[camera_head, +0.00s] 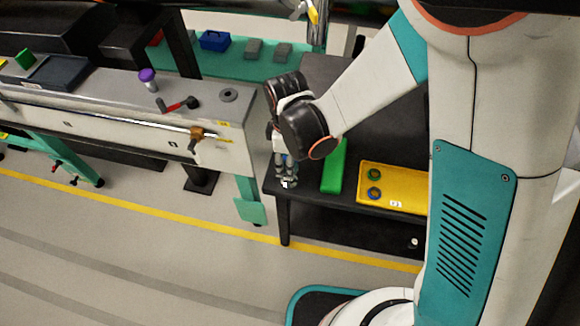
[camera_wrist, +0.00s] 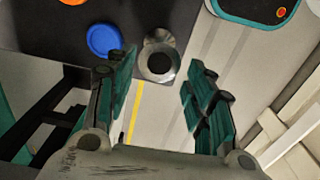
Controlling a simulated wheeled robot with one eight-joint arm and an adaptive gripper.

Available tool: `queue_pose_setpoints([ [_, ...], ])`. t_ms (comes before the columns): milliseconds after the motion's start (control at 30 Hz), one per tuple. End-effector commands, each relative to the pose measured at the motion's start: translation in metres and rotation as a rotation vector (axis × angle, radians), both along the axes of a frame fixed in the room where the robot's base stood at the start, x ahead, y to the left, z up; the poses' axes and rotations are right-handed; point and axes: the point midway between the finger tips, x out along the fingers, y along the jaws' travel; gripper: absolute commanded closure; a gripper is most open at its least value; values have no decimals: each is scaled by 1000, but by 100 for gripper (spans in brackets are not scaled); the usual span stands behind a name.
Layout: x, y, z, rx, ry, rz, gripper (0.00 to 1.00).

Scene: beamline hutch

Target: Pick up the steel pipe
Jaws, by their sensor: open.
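A grey metal ring with a dark hole, which looks like the steel pipe (camera_wrist: 147,68) seen end-on, is at the edge of the black table (camera_wrist: 40,28) in the wrist view. My gripper (camera_wrist: 162,76) is open, with its two green-padded fingers on either side of the picture. The ring appears ahead of the gap between the fingertips, nearer the left finger; I cannot tell how far below them it is. In the head view my gripper (camera_head: 286,170) points down over the table's left corner. I cannot clearly separate the pipe from the fingers there.
A blue disc (camera_wrist: 103,40) lies close left of the ring. In the head view, a green block (camera_head: 334,170) and a yellow tray (camera_head: 400,184) with small rings are right of my gripper. A grey bench (camera_head: 130,105) stands left, with floor between.

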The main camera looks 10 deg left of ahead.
Motion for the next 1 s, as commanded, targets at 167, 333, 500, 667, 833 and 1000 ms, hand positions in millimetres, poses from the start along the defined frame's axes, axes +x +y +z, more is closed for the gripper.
queue_pose_setpoints([
  [167,0,-1,-9,0,0,-1,51],
  [333,1,-2,-27,0,0,-2,51],
  [500,2,-4,-52,0,0,-1,51],
  [667,2,-4,-60,0,0,-1,51],
  [833,2,-4,-58,0,0,-1,53],
  [1000,2,-4,-58,0,0,-1,90],
])
